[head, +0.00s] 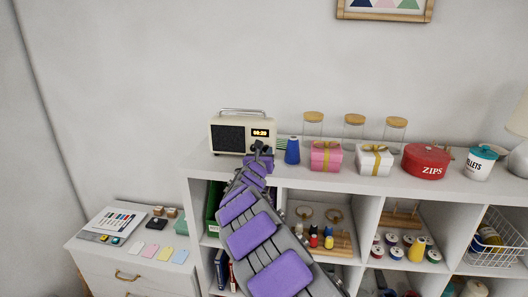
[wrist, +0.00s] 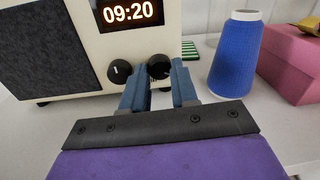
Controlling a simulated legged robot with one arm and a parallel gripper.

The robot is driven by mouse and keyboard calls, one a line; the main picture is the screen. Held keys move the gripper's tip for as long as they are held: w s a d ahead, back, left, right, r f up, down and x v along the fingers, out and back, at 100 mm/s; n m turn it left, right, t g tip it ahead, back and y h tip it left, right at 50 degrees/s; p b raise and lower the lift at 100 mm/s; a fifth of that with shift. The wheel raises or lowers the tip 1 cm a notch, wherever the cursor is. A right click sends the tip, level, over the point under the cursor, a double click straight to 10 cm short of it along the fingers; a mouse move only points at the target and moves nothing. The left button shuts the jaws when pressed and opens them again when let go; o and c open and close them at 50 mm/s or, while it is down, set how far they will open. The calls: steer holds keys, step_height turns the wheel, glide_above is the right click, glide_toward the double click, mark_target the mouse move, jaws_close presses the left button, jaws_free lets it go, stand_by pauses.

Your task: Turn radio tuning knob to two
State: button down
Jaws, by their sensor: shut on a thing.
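The cream radio (head: 244,119) stands on top of the white cabinet in the head view, with a dark speaker grille and a lit display (wrist: 130,11) reading 09:20 in the wrist view. Below the display are two black knobs. The left knob (wrist: 120,71) is free and has a white pointer mark. My gripper (wrist: 160,72) is at the front of the radio, its blue-grey fingers shut on the right knob (wrist: 158,66). The fingers hide part of that knob, and I cannot read its setting. Which knob is for tuning is not legible.
A blue thread cone (wrist: 237,55) stands close to the right of my fingers, with a pink gift box (wrist: 291,62) beyond it. A white gift box (head: 374,160), a red tin (head: 426,162) and glass jars stand further right. The cabinet top left of my gripper is clear.

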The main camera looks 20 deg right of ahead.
steer(key=n+p, duration=0.2)
steer(key=n, duration=0.2)
steer(key=shift+f+n, duration=0.1)
steer(key=shift+n, duration=0.3)
steer(key=shift+p, duration=0.3)
steer(key=c, duration=1.1)
jaws_free()
steer(key=shift+w, duration=0.1)
steer(key=shift+c, duration=0.2)
steer(key=shift+s+a, duration=0.15)
steer(key=shift+s, duration=0.05)
steer(key=shift+s+a+b, duration=0.3)
steer(key=shift+s+a, duration=0.05)
steer(key=b+v, duration=0.5)
steer(key=v, duration=1.1)
steer(key=shift+f, duration=0.2)
